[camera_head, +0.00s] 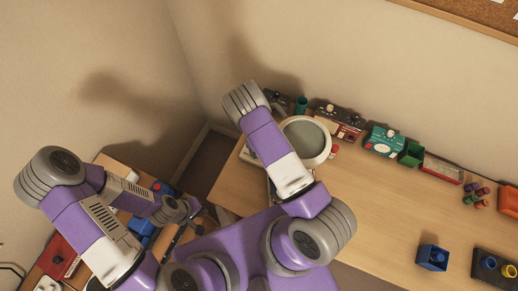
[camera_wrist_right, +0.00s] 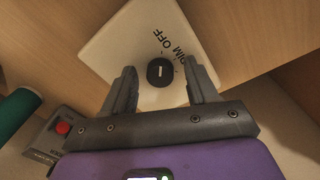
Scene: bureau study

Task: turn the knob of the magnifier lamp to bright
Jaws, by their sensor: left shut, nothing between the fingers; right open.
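The magnifier lamp's round lens with a white rim (camera_head: 328,146) shows in the head view, partly behind my right arm. In the right wrist view its white base plate (camera_wrist_right: 115,45) carries a black round knob (camera_wrist_right: 160,71) with a white mark. The words OFF and DIM are printed near the knob; no BRIGHT label is visible. My right gripper (camera_wrist_right: 161,80) is open, with its fingers on either side of the knob; contact cannot be told. In the head view my own arm hides the right gripper. My left gripper (camera_head: 190,220) is shut and empty at lower left, away from the lamp.
In the wrist view a grey box with a red button (camera_wrist_right: 62,128) and a green cylinder (camera_wrist_right: 17,112) lie left of the gripper. Along the wall stand a teal device (camera_head: 384,141), a green box (camera_head: 411,154) and a red tray (camera_head: 443,169). The desk's middle (camera_head: 370,205) is clear.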

